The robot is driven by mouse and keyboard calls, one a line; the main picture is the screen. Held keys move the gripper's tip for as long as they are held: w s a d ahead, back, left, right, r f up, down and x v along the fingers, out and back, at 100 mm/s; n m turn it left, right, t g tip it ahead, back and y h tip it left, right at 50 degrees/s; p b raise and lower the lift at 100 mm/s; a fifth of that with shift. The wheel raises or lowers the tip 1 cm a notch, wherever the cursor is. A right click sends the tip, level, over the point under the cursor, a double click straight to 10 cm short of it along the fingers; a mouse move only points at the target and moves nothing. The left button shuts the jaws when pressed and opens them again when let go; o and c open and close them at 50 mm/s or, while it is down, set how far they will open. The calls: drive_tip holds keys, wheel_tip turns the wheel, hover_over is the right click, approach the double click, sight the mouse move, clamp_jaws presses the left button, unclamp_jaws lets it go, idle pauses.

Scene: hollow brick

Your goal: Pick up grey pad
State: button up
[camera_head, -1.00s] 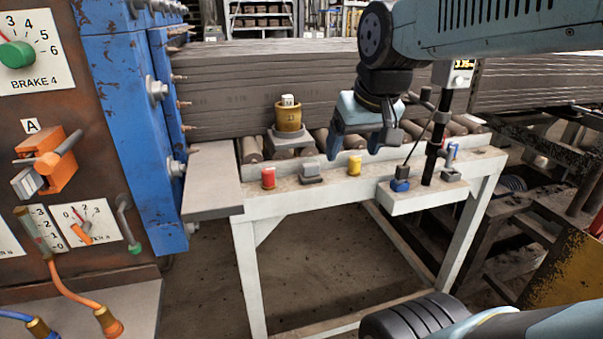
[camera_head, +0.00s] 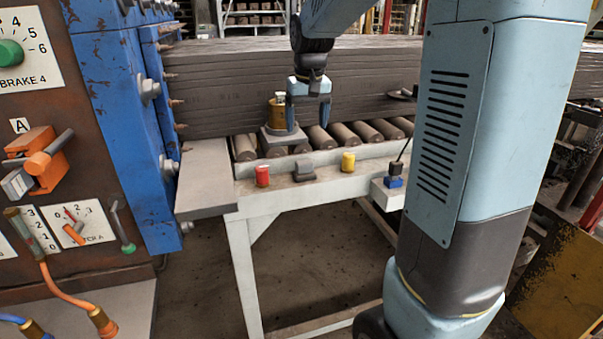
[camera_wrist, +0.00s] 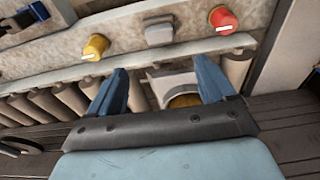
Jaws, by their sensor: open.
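A flat grey pad (camera_head: 273,140) sits at the roller table's edge with a gold cup (camera_head: 276,115) standing on it. In the wrist view the pad (camera_wrist: 172,79) and part of the cup (camera_wrist: 185,100) show between the fingers; my gripper's body hides the rest. A smaller grey block (camera_head: 304,171) lies on the ledge between a red and a yellow knob; it also shows in the wrist view (camera_wrist: 159,32). My gripper (camera_head: 308,126) is open, pointing down, beside and partly in front of the cup. I cannot tell whether a finger touches the pad.
The red knob (camera_head: 262,176) and yellow knob (camera_head: 348,162) stand on the ledge. A blue-based joystick (camera_head: 394,180) is farther right. Stacked dark boards (camera_head: 230,90) rise behind the rollers. A blue machine (camera_head: 120,110) stands left. My arm covers the right foreground.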

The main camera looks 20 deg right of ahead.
sight(305, 161)
drive_tip(key=f, duration=0.4)
drive_tip(key=w+f, duration=0.1)
drive_tip(key=f, duration=0.8)
drive_tip(key=shift+w+f, duration=0.2)
drive_tip(key=shift+w, duration=0.15)
drive_tip(key=shift+c, duration=0.2)
drive_tip(key=c, duration=0.8)
drive_tip(key=shift+r, duration=0.15)
